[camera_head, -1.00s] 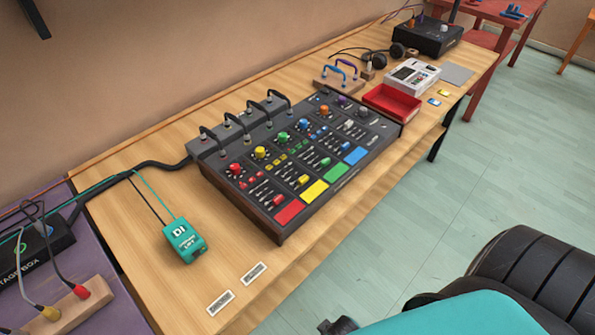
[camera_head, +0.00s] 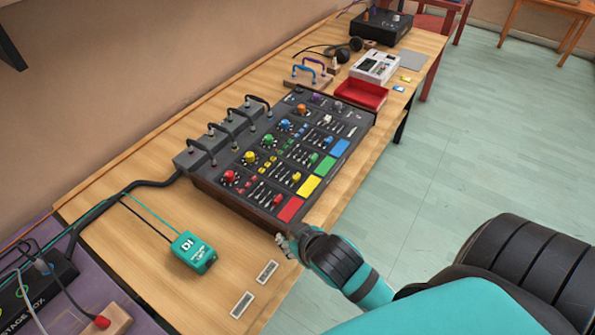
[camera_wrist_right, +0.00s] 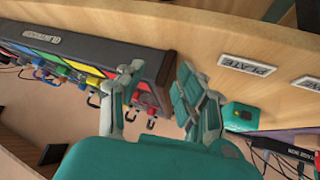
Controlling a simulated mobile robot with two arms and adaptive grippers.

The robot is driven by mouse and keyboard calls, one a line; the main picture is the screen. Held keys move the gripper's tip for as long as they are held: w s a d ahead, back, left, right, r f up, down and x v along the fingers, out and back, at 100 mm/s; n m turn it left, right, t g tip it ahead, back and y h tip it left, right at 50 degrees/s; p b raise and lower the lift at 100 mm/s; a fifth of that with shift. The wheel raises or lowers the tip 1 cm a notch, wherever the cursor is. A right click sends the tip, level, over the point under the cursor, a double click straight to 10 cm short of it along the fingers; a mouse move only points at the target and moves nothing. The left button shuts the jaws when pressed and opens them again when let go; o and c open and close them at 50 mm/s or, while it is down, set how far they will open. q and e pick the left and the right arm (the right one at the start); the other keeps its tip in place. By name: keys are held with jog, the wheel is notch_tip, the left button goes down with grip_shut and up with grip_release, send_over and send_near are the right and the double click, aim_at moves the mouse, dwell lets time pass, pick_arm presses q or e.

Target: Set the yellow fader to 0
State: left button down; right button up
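The dark mixer (camera_head: 236,205) lies on the wooden table with coloured knobs, faders and pads. The yellow fader (camera_head: 297,177) is a small yellow cap in the row with the yellow pad (camera_head: 308,186), near the pad end of its slot; its exact scale mark is too small to read. My right gripper (camera_head: 284,245) is at the table's front edge, just off the mixer's near corner and apart from the yellow fader. The left gripper is not in view.
A teal DI box (camera_head: 192,252) with a cable lies left of the mixer. Two label plates (camera_head: 267,271) lie near the front edge. A red tray (camera_head: 361,93) and a white device (camera_head: 375,67) stand beyond the mixer. Cables arch over the mixer's back edge.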

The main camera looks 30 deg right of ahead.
jog(key=w+r+t, duration=0.1)
jog(key=w+r, duration=0.1)
jog(key=w+r+t, duration=0.1)
jog(key=w+r, duration=0.1)
jog(key=w, duration=0.1)
jog(key=w+r+t, duration=0.1)
jog(key=w+r, duration=0.1)
jog(key=shift+w+a+t, duration=0.2)
jog(key=shift+w+t, duration=0.05)
jog(key=shift+t, duration=0.15)
jog(key=w+a+r+n+t+y, duration=0.25)
jog(key=w+r+t, duration=0.4)
jog(key=r, duration=0.45)
jog(key=w+a+r+n+y, duration=0.2)
jog(key=a+r+n+y, duration=0.7)
jog(key=r+y, duration=0.15)
jog(key=s+a+r+n+g+y, duration=0.2)
jog(key=s+a+n+g+y, duration=0.1)
jog(key=a+n+g+y, duration=0.55)
jog(key=n+g+h, duration=0.1)
jog(key=g+h, duration=0.9)
jog(key=h, duration=1.1)
send_near(297, 175)
notch_tip(297, 175, down, 9)
jog(key=shift+w+d+r+p, duration=0.1)
jog(key=shift+p, duration=0.85)
